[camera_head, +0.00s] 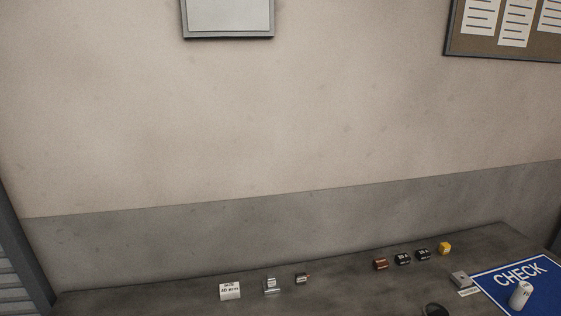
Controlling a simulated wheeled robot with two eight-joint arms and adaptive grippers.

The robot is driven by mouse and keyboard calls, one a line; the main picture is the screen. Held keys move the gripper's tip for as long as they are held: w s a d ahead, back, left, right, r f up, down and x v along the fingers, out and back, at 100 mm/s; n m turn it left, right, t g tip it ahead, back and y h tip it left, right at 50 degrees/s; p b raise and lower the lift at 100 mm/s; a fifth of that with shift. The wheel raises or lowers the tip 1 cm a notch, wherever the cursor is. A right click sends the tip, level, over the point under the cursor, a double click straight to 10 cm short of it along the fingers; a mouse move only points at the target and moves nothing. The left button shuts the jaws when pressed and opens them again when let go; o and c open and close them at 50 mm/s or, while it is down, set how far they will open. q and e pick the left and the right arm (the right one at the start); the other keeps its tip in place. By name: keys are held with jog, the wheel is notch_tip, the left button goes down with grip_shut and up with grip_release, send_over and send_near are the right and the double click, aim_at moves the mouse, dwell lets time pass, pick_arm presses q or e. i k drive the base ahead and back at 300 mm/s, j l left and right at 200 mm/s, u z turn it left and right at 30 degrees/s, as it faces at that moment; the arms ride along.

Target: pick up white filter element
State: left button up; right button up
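A small white cylinder (521,295) with dark print on it lies or stands tilted in the picture on the blue mat (487,276) marked CHECK, at the lower right. It looks like the white filter element, but its print is too small to read. Neither of my grippers is in view.
On the grey table (350,291) stand a white label block (230,291), small metal parts (271,286), a brown block (380,265), black blocks (403,258), a yellow block (445,248) and a grey block (461,279). A dark round object (435,310) is cut off below.

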aim_at(522, 290)
jog(key=z, duration=1.75)
jog(key=i+l, duration=0.5)
jog(key=i, duration=0.15)
jog(key=i+l, duration=1)
jog(key=i, duration=0.25)
